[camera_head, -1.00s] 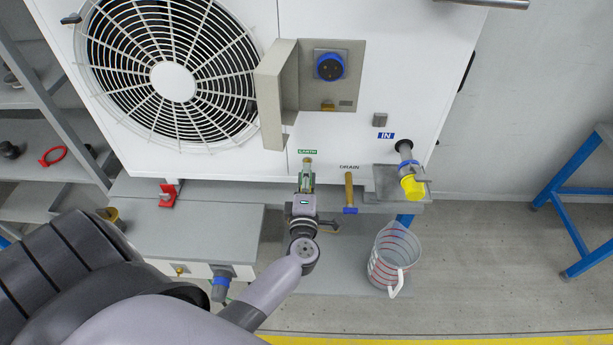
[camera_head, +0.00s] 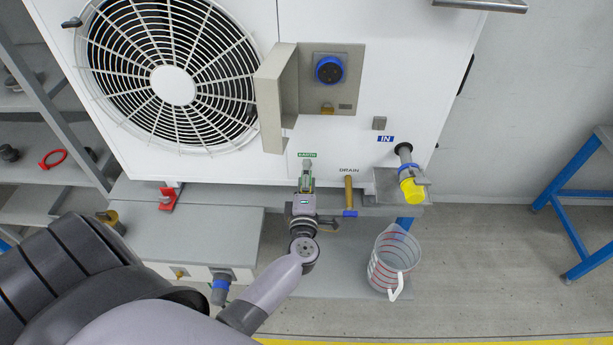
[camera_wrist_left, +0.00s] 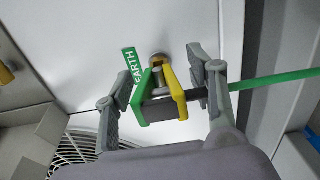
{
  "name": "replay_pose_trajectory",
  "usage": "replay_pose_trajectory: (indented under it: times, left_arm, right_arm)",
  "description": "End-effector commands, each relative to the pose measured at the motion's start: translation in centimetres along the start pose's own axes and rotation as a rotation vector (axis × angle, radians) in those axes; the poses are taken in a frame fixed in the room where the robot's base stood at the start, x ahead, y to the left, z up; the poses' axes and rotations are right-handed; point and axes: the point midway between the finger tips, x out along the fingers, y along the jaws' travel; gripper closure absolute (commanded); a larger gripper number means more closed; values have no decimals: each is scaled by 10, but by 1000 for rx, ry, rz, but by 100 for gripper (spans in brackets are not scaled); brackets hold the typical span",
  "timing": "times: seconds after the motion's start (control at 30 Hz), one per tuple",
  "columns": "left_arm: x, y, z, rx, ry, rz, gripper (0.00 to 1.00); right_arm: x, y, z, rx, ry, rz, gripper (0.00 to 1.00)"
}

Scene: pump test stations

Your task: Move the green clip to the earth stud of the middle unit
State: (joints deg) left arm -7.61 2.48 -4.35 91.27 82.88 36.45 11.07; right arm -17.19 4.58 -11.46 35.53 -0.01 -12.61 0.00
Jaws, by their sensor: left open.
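The green clip (camera_wrist_left: 160,95), with green and yellow jaws, is at the brass earth stud (camera_wrist_left: 159,59) beneath the green EARTH label (camera_wrist_left: 133,65). Its jaw tips lie on either side of the stud; whether they touch it I cannot tell. A green cable (camera_wrist_left: 275,79) leads off to the right in the left wrist view. My left gripper (camera_wrist_left: 161,90) is open, one finger on each side of the clip with gaps. In the head view the left gripper (camera_head: 306,182) is just below the EARTH label (camera_head: 307,154) on the large white unit (camera_head: 240,20). My right gripper is out of view.
Right of my left gripper are a brass drain pipe (camera_head: 348,189) and a yellow-capped inlet (camera_head: 411,187). A clear jug (camera_head: 393,265) stands below. A blue socket (camera_head: 329,69) and grey bracket (camera_head: 268,105) are above. A red tag (camera_head: 168,198) is at left.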

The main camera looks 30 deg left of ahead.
Motion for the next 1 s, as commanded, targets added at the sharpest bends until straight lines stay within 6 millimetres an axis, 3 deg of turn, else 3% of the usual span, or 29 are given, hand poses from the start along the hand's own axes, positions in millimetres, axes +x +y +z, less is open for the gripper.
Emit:
replay_pose_trajectory:
  times: [0.27, 0.7, 1.0]
  left_arm:
    - [-8, -1, 0, 0, -1, -3, 49]
    - [-95, -1, 0, 0, 0, -3, 49]
    - [-120, 0, 0, 0, 0, 0, 49]
  right_arm:
    - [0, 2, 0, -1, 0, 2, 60]
    - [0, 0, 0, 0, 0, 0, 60]
    - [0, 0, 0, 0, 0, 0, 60]
